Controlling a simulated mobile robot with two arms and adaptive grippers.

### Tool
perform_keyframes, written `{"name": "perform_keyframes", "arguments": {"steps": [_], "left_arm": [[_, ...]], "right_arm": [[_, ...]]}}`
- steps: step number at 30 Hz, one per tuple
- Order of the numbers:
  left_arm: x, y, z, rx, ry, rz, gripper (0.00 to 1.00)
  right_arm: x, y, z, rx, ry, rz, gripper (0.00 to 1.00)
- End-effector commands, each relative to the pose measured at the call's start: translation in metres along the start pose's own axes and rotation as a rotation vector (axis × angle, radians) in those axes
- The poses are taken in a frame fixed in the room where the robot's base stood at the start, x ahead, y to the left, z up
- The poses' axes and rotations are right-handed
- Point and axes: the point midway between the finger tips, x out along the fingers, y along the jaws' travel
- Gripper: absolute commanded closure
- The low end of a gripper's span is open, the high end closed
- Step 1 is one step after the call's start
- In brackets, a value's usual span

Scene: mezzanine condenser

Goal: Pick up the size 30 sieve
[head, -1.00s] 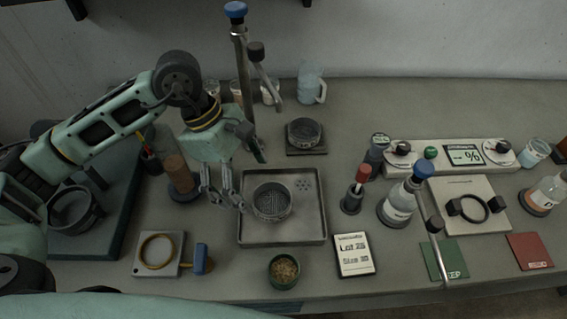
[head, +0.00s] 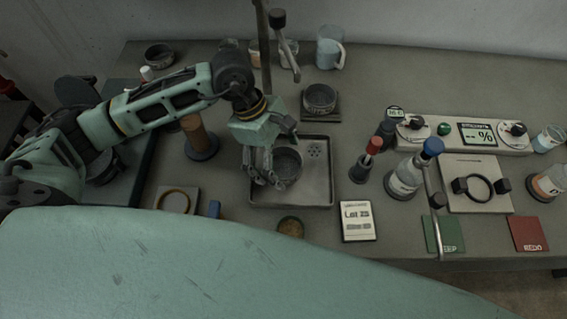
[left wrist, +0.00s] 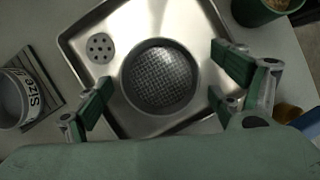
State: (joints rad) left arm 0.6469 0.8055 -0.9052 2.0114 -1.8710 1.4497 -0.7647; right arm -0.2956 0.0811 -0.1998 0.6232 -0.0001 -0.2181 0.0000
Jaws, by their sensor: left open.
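A round metal sieve (head: 288,165) with a mesh bottom sits in a shallow steel tray (head: 322,190). It also shows in the left wrist view (left wrist: 160,76), with no readable size mark. A second round sieve (head: 320,98) stands on a dark square pad behind the tray. In the left wrist view its wall (left wrist: 30,98) carries a label reading "Size", its number cut off. My left gripper (head: 262,182) is open above the left part of the tray. In the left wrist view its fingers (left wrist: 162,84) stand apart on either side of the tray sieve. My right gripper is out of view.
A card reading "Lot" (head: 357,222) and a small green pot (head: 291,227) lie in front of the tray. A red-topped bottle (head: 365,160) and a blue-capped bottle (head: 405,178) stand right of it. A brown cylinder (head: 198,137) stands left. A post (head: 262,45) rises behind.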

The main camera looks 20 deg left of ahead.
Motion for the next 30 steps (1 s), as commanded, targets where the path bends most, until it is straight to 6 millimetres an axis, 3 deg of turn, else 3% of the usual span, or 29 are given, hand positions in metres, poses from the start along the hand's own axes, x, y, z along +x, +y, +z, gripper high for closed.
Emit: {"name": "perform_keyframes", "arguments": {"steps": [2, 18, 30], "left_arm": [[-0.0001, 0.0001, -0.0002, 0.000, 0.000, 0.000, 0.15], [-0.0007, 0.0001, -0.0003, 0.000, 0.000, 0.000, 0.62], [-0.0082, 0.0005, 0.0028, 0.000, 0.000, 0.001, 0.64]], "right_arm": [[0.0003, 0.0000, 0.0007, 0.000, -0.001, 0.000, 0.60], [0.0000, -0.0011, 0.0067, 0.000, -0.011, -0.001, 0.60], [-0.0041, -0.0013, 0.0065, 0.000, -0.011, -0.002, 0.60]]}}
